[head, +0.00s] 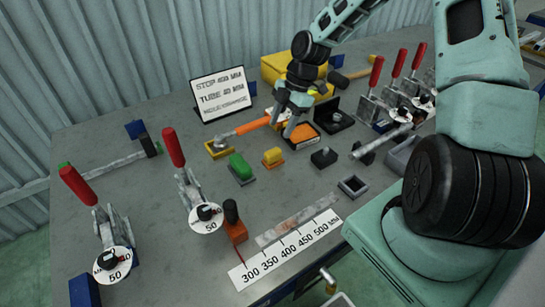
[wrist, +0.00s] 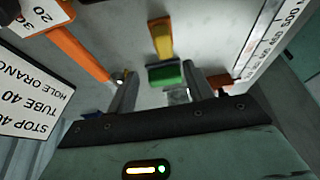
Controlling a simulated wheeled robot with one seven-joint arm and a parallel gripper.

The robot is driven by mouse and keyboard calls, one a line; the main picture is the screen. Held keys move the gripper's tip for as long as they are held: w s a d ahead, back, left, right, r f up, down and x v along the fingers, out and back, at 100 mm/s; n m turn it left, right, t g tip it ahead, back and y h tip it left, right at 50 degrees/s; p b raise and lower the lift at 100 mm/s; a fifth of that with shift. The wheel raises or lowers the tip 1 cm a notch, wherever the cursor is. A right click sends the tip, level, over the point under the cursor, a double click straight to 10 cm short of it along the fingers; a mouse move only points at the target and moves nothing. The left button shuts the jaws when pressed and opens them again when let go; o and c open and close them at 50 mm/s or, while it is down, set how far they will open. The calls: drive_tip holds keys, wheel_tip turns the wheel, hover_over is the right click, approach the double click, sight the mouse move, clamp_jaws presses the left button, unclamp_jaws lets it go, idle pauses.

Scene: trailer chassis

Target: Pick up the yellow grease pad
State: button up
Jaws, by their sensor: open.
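The yellow pad (head: 272,157) is a small yellow block on a flat base, standing on the grey table just right of a green block (head: 240,167). In the wrist view the yellow pad (wrist: 161,38) lies beyond the fingertips, past the green block (wrist: 165,74), which shows between the fingers. My gripper (head: 284,124) is open and empty, above the table behind the yellow pad in the head view. Its two fingers also show in the wrist view (wrist: 165,80), apart from the pad. How high they are above the table is hard to tell.
An orange-handled tool (head: 251,125) rests with its metal end at a yellow tray (head: 218,149). A black block (head: 323,158) stands right of the pad. A sign (head: 222,95) stands behind; red-handled clamps (head: 188,180) and a ruler strip (head: 288,250) are nearer.

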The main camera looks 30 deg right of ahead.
sight(274, 151)
drive_tip(key=x, duration=0.4)
drive_tip(key=shift+a+f, duration=0.15)
drive_tip(key=shift+f, duration=0.2)
drive_tip(key=shift+s+p+x, duration=0.2)
drive_tip(key=shift+p+x, duration=0.25)
drive_tip(key=shift+x, duration=0.9)
drive_tip(key=shift+s+p+x, duration=0.15)
drive_tip(key=shift+p+x, duration=0.3)
drive_tip(key=shift+x, duration=0.9)
clamp_jaws()
